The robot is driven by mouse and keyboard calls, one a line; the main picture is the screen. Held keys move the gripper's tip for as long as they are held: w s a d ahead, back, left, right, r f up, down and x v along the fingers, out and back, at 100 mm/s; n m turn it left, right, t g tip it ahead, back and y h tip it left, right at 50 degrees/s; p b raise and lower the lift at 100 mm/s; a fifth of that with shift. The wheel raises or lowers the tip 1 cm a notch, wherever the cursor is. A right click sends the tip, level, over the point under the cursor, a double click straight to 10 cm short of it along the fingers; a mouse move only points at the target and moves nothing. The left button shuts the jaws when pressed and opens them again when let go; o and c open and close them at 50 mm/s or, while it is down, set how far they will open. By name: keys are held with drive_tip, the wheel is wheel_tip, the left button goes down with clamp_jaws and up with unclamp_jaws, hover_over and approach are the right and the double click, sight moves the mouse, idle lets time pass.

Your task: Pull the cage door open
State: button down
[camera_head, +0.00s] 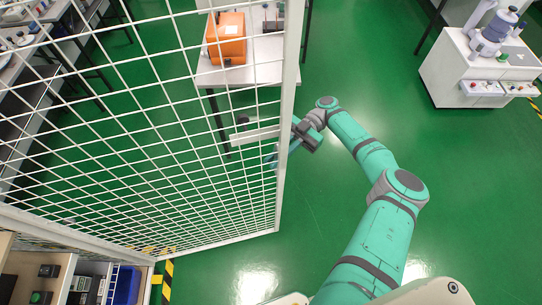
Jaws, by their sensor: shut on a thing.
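The cage door (284,165) is a white-framed wire mesh panel that fills the left and middle of the head view. Its upright edge runs down the middle of the picture, and its bottom rail slants down left to the cage's corner. A pale lock plate (254,135) crosses the mesh beside that edge, with a dark knob (242,120) on it. My gripper (295,131) is at the upright edge, level with the lock plate, and is shut on the door's handle. The fingertips and most of the handle are hidden by the gripper and the door frame.
Green floor (330,220) is clear to the right of the door. Behind the mesh stands a white table (245,73) with an orange case (226,40). A white cabinet (450,75) with a device stands at upper right.

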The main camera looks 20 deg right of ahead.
drive_tip(key=c, duration=1.8)
unclamp_jaws()
drive_tip(key=shift+c, duration=0.2)
drive_tip(key=shift+w, duration=0.1)
drive_tip(key=shift+d, duration=0.1)
